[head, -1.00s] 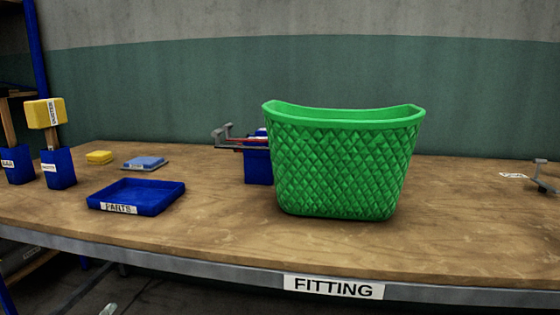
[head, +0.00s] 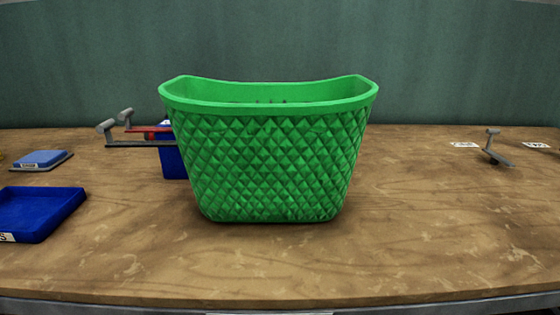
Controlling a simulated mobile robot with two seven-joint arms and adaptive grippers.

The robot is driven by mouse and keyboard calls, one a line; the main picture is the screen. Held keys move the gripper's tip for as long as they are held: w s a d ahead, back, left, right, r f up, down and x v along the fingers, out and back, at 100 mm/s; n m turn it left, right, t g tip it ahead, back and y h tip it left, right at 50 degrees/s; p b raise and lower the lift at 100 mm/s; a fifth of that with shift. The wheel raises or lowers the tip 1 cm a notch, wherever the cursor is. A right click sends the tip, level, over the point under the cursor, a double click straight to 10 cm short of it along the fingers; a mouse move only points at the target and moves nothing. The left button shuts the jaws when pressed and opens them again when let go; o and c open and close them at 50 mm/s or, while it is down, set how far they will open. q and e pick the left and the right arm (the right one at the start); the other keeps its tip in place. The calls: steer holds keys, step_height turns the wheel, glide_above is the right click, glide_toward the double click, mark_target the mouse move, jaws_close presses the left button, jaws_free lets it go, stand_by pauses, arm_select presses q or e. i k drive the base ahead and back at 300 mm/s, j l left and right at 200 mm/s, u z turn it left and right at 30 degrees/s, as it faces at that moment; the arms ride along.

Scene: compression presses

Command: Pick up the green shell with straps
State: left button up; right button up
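The green shell (head: 272,165) is a tall basket with a quilted diamond pattern and a smooth rim. It stands upright near the middle of the wooden table (head: 430,240). Some small dark points show inside it just above the front rim; I cannot tell what they are or whether they are straps. No straps show on its outer front face. Neither of my grippers is in the head view.
A blue holder (head: 172,162) with grey and red tools stands behind the shell's left side. A blue parts tray (head: 40,212) and a blue pad (head: 42,159) are at left. A grey fixture (head: 495,150) and small labels are at right. The table's front is clear.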

mark_target(293, 161)
steer(key=k+l+u, duration=0.35)
steer(key=k+l, duration=0.7)
